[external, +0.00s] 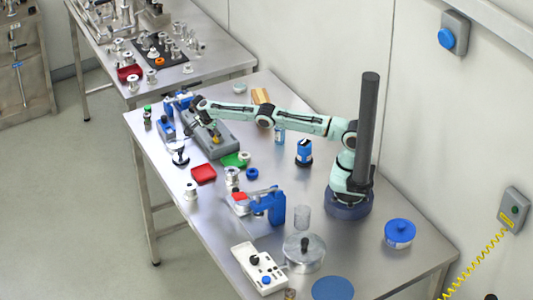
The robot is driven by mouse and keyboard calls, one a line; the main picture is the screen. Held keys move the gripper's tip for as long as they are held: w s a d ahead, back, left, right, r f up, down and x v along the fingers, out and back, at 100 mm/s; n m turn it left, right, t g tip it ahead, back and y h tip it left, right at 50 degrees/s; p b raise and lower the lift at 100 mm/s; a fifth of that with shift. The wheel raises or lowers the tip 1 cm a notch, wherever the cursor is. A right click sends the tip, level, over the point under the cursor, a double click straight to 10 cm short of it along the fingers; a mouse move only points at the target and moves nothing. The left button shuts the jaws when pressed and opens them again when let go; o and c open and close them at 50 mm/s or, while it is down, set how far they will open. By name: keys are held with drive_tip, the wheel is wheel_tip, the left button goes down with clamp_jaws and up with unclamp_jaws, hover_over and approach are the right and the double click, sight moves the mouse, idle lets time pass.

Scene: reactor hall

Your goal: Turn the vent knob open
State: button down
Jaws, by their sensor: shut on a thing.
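My gripper (214,131) reaches down over a grey box (222,151) at the far left part of the table. A small yellow-brown knob (217,140) stands on this box, right at my fingertips, and my gripper appears shut on it. The fingers are small in this view and partly hide the knob, so its turn angle cannot be told. No label marks it as the vent knob.
A red tray (203,174) and green piece (236,159) lie in front. A blue press (270,206), white control box (258,268) and metal pot (304,255) stand nearer.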

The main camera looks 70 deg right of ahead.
drive_tip(key=shift+s+m, duration=0.1)
drive_tip(key=shift+m, duration=0.2)
drive_tip(key=c, duration=0.8)
unclamp_jaws()
drive_tip(key=shift+a+r, duration=0.1)
drive_tip(key=shift+r, duration=0.1)
drive_tip(key=r, duration=0.9)
drive_tip(key=shift+w+a+r, duration=0.15)
drive_tip(key=shift+w+a, duration=0.15)
drive_tip(key=shift+a, duration=0.1)
